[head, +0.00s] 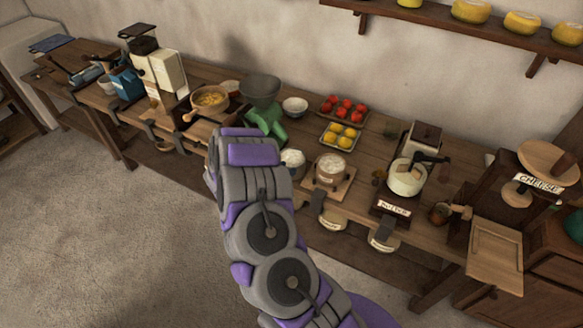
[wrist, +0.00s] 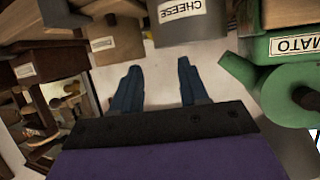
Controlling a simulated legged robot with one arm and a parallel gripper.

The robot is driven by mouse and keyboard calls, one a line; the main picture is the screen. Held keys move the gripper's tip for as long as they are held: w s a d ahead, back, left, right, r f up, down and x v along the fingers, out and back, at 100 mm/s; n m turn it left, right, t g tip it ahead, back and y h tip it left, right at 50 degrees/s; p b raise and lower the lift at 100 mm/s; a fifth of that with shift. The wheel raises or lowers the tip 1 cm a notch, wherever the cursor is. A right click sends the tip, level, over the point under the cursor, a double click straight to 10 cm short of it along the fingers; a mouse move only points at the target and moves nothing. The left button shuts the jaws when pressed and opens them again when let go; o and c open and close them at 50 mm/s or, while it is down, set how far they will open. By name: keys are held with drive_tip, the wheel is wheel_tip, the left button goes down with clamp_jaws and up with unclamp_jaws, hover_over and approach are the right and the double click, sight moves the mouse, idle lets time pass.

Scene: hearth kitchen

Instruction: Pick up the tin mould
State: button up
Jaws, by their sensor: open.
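My gripper (wrist: 158,82) is open in the wrist view, its two blue fingers apart with nothing visible between them. A grey, round-walled container (wrist: 192,36) labelled CHEESE stands beyond the fingertips, apart from them. It may be the tin mould, but I cannot be sure. In the head view, a pot with white contents (head: 292,160) sits partly behind my arm and may be the same container. No other thing in view is clearly the tin mould. My fingers are hidden behind the arm in the head view.
A green mill (head: 268,122) stands beside the pot; a green body labelled with part of TOMATO (wrist: 290,75) is close right of the fingers in the wrist view. A tray of red tomatoes (head: 344,107) and a cheese press (head: 546,162) are further right. The floor (head: 110,230) is clear.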

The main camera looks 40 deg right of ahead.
sight(304, 163)
drive_tip(key=shift+b+x, duration=0.55)
drive_tip(key=shift+x, duration=3.25)
drive_tip(key=shift+w, duration=0.1)
drive_tip(key=shift+c, duration=0.3)
drive_tip(key=shift+a, duration=0.1)
drive_tip(key=c, duration=0.7)
clamp_jaws()
drive_tip(key=shift+f, duration=0.1)
